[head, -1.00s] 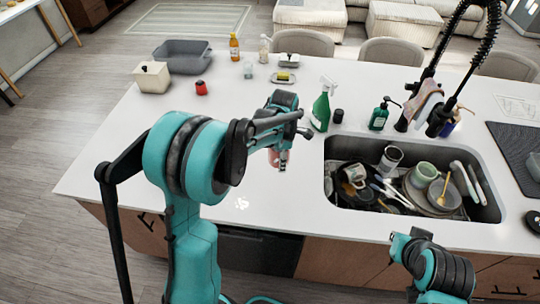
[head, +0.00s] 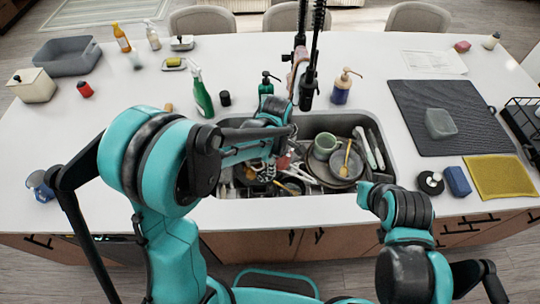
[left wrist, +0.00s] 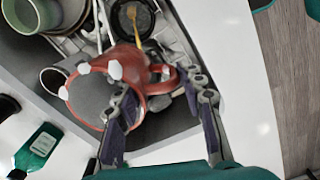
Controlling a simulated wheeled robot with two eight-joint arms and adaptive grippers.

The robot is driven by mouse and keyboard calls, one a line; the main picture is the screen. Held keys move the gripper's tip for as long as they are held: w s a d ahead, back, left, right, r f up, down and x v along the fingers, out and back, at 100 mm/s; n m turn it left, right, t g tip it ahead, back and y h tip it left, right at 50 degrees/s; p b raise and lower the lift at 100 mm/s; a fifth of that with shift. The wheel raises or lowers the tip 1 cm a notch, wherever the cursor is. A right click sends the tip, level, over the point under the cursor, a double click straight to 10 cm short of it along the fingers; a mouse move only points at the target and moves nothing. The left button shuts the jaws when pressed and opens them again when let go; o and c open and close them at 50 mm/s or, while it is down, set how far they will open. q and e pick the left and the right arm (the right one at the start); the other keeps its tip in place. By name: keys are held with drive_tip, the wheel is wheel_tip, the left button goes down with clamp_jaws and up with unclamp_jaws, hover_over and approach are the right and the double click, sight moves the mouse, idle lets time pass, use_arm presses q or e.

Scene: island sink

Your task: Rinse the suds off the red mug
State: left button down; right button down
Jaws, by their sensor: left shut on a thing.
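The red mug (left wrist: 150,60) is in my left gripper (left wrist: 165,112), seen in the left wrist view. It is tilted, with its grey round end and handle showing, and white suds blobs cling to it. In the head view only a small reddish part of the mug (head: 284,161) shows below my left gripper (head: 280,145), over the left-middle of the sink (head: 376,133). The black spring faucet (head: 311,65) stands behind the sink; I see no water running. My right arm is at the sink's front right corner, and its gripper is not visible.
Below the mug the sink holds a green cup (head: 325,146), plates (head: 345,168), pans and cutlery. Behind it stand a green spray bottle (head: 200,93) and soap dispensers (head: 342,86). A dark drying mat (head: 440,95) lies to the right. The left counter front is largely clear.

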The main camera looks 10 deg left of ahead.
use_arm(q)
drive_tip(key=shift+d, duration=0.25)
drive_tip(key=shift+w+d+f, duration=0.2)
drive_tip(key=shift+w, duration=0.5)
drive_tip(key=shift+w+d+f, duration=0.15)
drive_tip(key=shift+w+d, duration=0.2)
drive_tip(key=shift+w, duration=0.3)
drive_tip(key=shift+w+d+f, duration=0.15)
drive_tip(key=shift+w+d, duration=0.15)
drive_tip(key=shift+w, duration=0.3)
drive_tip(key=w+d+f+b, duration=0.1)
drive_tip(key=w+d, duration=0.3)
drive_tip(key=w, duration=0.4)
drive_tip(key=shift+w+f, duration=0.35)
drive_tip(key=shift+f, duration=0.05)
drive_tip(key=shift+s, duration=0.1)
drive_tip(key=shift+s+a+b, duration=0.25)
drive_tip(key=shift+s+a, duration=0.3)
drive_tip(key=shift+s, duration=0.65)
drive_tip(key=shift+s+a+b, duration=0.25)
drive_tip(key=shift+s+a, duration=0.35)
drive_tip(key=shift+s, duration=0.55)
drive_tip(key=shift+s+a+b, duration=0.25)
drive_tip(key=shift+s+a, duration=0.3)
drive_tip(key=shift+s, duration=0.65)
